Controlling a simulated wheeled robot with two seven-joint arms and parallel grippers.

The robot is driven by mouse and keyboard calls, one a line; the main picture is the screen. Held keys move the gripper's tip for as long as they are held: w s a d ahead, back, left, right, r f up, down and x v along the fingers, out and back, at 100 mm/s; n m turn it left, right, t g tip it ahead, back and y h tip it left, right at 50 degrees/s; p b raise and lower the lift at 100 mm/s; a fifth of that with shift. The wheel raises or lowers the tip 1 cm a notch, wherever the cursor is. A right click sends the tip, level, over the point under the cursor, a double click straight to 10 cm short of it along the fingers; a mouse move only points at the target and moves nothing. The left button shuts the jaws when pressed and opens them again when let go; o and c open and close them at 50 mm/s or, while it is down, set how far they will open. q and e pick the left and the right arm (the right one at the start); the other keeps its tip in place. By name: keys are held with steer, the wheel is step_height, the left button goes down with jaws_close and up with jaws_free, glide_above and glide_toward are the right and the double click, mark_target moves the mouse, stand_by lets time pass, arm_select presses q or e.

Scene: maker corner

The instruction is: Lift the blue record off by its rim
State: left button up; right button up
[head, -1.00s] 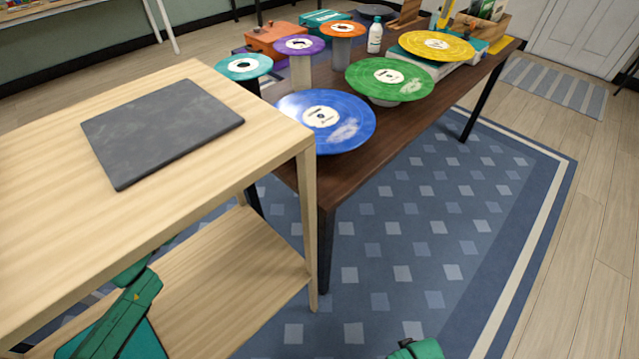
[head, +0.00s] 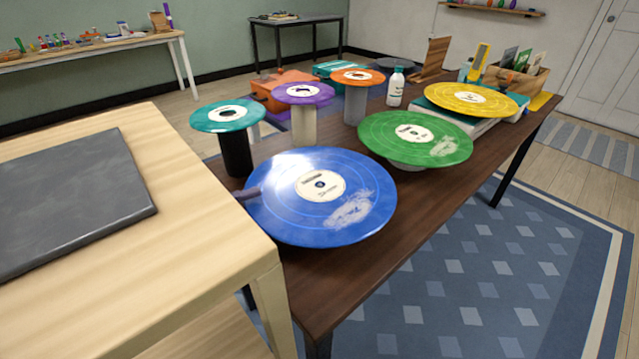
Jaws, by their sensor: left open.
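The blue record (head: 290,225) is a large glossy disc with a cream label and a pale smudge at its lower right. It lies face up at the near left end of the dark brown table (head: 345,275), label side showing. What bears it from below is hidden. Its left rim is close to the pale wooden table, and a short dark stub (head: 247,193) shows beside that rim; I cannot tell what it is. Neither of my grippers shows in the head view now.
A green record (head: 385,130), a yellow one (head: 450,97), and teal (head: 213,117), purple (head: 290,99) and orange discs on posts stand behind. A white bottle (head: 396,88) is among them. A dark slab (head: 70,195) lies on the pale table (head: 170,175).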

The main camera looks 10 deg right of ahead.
mark_target(263, 198)
arm_select(q)
steer(key=x, duration=0.3)
steer(key=shift+d, duration=0.15)
jaws_close()
stand_by(1.1)
